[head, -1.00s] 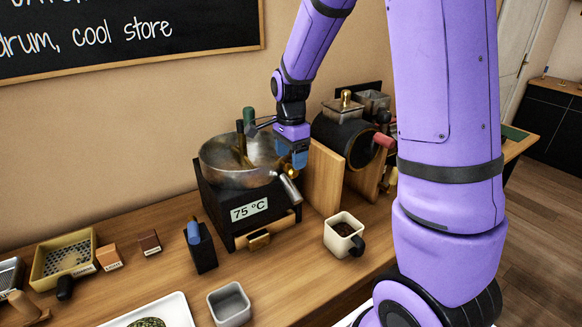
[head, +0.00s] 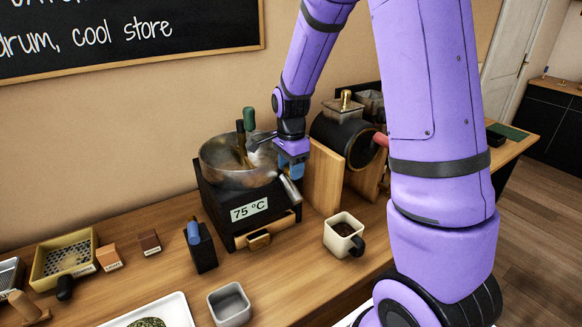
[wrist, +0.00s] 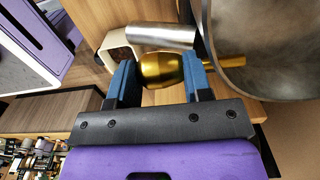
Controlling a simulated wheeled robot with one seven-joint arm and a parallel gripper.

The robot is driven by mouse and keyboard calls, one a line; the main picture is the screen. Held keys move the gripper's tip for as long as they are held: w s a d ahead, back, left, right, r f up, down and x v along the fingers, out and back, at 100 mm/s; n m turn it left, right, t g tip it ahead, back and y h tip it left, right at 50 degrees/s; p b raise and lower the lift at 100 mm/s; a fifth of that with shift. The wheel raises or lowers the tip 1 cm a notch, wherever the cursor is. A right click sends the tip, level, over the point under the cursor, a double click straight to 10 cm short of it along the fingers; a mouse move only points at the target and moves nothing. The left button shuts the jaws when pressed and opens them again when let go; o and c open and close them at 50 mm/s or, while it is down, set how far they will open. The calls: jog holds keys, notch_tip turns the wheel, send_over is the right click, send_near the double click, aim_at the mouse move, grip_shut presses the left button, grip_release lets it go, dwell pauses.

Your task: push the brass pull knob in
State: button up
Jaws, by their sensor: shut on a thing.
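The brass pull knob (wrist: 162,70) is rounded and gold, and sits between my two blue fingertips in the wrist view. Its thin brass rod runs right to the wall of the steel bowl (wrist: 245,85). My gripper (head: 291,169) is shut on the knob, at the right side of the steel bowl (head: 215,162) on the black base with the 75 °C label. In the head view my fingers hide most of the knob.
A silver cylinder (wrist: 160,36) lies close to the knob and fingertips. A wooden panel (head: 322,178) and a black drum (head: 345,135) stand just right of the gripper. A white mug (head: 344,234) stands in front. A blue-handled black block (head: 200,247) is left of the base.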

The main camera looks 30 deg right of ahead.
jog(key=shift+w+r, duration=0.1)
jog(key=shift+w, duration=0.4)
jog(key=o, duration=1.3)
